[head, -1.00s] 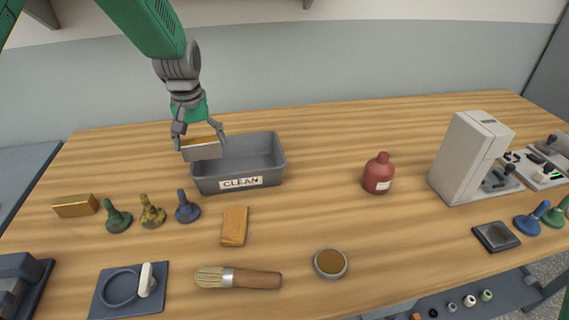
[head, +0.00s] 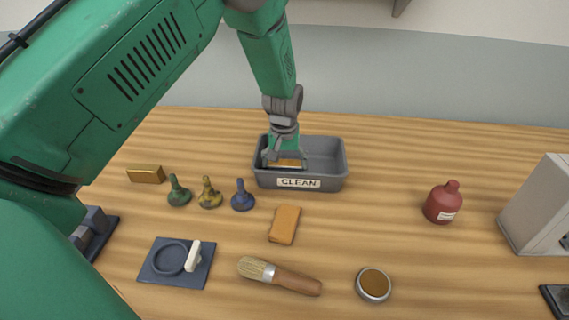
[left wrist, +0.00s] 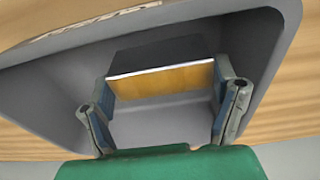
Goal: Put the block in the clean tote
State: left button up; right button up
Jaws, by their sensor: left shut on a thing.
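The grey clean tote (head: 335,178) stands at the back middle of the table, its label facing me. My left gripper (head: 286,160) reaches down into its left part and is shut on a block (head: 291,163). In the left wrist view, the block (left wrist: 165,80) lies between the two fingers, showing a yellow-brown side, a pale edge line and a dark face. It is within the tote walls (left wrist: 60,95). I cannot tell whether it touches the floor. My right gripper is not in view.

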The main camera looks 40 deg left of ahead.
pick_arm(q)
jog(key=shift+d+r, duration=0.1)
jog(key=shift+d, duration=1.2)
jog(key=o, duration=1.2)
jog(key=shift+a, duration=0.1)
jog(key=o, duration=0.4)
jog(key=shift+a+f, duration=0.2)
jog(key=shift+a, duration=0.1)
jog(key=shift+a+f, duration=0.25)
jog(key=shift+a, duration=0.6)
jog(key=shift+d+r, duration=0.2)
jog(key=shift+d, duration=0.1)
jog(key=r, duration=0.2)
jog(key=d+r, duration=0.1)
jog(key=r, duration=0.1)
jog(key=d+r, duration=0.1)
jog(key=r, duration=0.1)
jog(key=shift+s+r, duration=0.1)
jog(key=shift+s, duration=0.15)
notch_tip(320, 180, up, 6)
send_over(292, 165)
jog(key=s, duration=0.2)
jog(key=shift+w+d+r+b, duration=0.1)
jog(key=shift+d+r+b, duration=0.05)
jog(key=shift+d+b, duration=0.2)
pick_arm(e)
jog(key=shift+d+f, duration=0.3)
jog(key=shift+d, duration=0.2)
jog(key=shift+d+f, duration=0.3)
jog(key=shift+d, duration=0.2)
